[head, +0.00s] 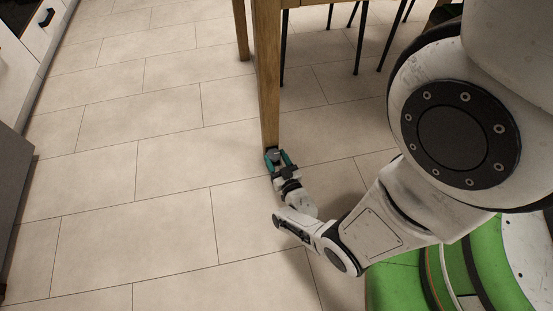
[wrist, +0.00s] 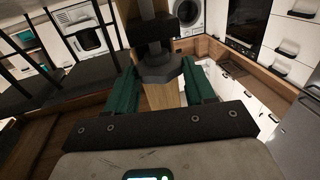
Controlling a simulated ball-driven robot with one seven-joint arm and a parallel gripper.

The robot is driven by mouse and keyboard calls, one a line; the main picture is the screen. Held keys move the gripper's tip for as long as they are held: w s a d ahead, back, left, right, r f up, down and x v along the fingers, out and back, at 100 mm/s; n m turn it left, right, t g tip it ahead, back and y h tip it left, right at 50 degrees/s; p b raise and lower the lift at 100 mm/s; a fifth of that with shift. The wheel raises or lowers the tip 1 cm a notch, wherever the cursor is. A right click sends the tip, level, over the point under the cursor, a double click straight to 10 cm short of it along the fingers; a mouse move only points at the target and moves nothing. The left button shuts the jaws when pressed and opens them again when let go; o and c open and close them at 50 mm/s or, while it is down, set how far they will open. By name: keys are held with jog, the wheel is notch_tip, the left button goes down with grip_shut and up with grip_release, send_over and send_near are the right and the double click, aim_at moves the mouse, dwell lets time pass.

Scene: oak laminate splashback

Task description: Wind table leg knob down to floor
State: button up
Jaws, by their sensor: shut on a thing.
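The wooden table leg (head: 267,80) stands upright in the head view, and its lower end is at my gripper (head: 279,160). A small grey knob (head: 272,155) shows at the foot of the leg. In the wrist view the knob (wrist: 161,73) is a dark grey, faceted piece between the green fingers of my gripper (wrist: 162,82). The wooden leg (wrist: 163,96) shows just behind it. My gripper is shut on the knob, one finger on each side. Whether the foot under the knob touches the floor cannot be told.
The tiled floor (head: 150,150) is clear to the left of the leg. Another wooden leg (head: 242,30) and several thin black chair legs (head: 333,40) stand behind. White cabinets (head: 40,30) and a grey appliance (head: 14,195) line the left edge.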

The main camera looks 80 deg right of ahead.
jog(key=shift+w+m+g+h, duration=0.1)
jog(key=shift+m+g+h, duration=0.2)
jog(key=shift+m+g, duration=0.15)
jog(key=m+g+h, duration=0.1)
jog(key=m+g, duration=0.1)
jog(key=g, duration=0.1)
jog(key=w+m+g+h, duration=0.1)
jog(key=m+g, duration=0.1)
jog(key=g, duration=0.1)
jog(key=shift+a, duration=0.2)
jog(key=shift+w+m+g, duration=0.15)
jog(key=shift+m+g, duration=0.55)
jog(key=shift+g, duration=0.4)
jog(key=shift+w+m+g, duration=0.1)
jog(key=shift+m+g, duration=0.55)
jog(key=shift+g, duration=0.4)
jog(key=shift+r, duration=0.1)
jog(key=o, duration=1)
jog(key=shift+o, duration=0.2)
jog(key=shift+a, duration=0.15)
jog(key=a, duration=1)
jog(key=shift+w+a, duration=0.3)
jog(key=shift+w, duration=0.15)
